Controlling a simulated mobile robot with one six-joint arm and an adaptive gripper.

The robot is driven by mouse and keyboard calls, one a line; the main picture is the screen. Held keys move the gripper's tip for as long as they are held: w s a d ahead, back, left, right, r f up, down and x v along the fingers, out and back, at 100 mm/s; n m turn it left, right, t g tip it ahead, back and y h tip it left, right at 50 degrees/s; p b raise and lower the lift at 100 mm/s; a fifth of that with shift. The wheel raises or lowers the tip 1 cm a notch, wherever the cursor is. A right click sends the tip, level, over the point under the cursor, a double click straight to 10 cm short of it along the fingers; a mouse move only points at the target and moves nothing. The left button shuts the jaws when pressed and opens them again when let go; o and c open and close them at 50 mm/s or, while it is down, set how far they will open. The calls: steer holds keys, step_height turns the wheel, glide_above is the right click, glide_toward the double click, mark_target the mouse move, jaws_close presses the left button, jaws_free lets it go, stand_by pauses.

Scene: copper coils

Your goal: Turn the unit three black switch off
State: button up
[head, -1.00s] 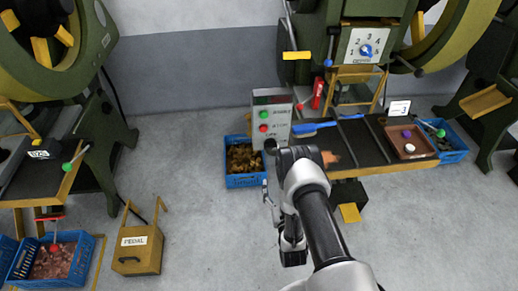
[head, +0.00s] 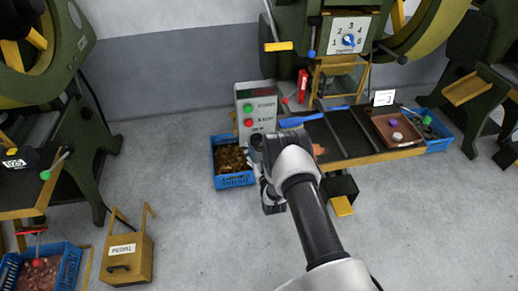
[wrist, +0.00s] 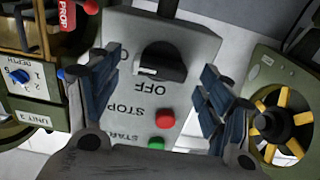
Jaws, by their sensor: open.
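The grey control box (head: 257,98) stands at the left end of the bench marked 3, with a green and a red button. In the wrist view its face (wrist: 200,45) appears upside down. The black rotary switch (wrist: 160,62) sits above the word OFF there. In the head view my gripper (head: 262,150) covers the lower box, and I cannot make out the switch.
The red button (wrist: 165,118) and green button (wrist: 156,143) lie close by on the box face. A blue crate of copper coils (head: 233,180) stands left of my gripper. The bench holds a brown tray (head: 410,142). A yellow pedal box (head: 128,258) stands on the floor at left.

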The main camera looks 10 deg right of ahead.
steer(key=shift+w, duration=0.55)
steer(key=c, duration=1)
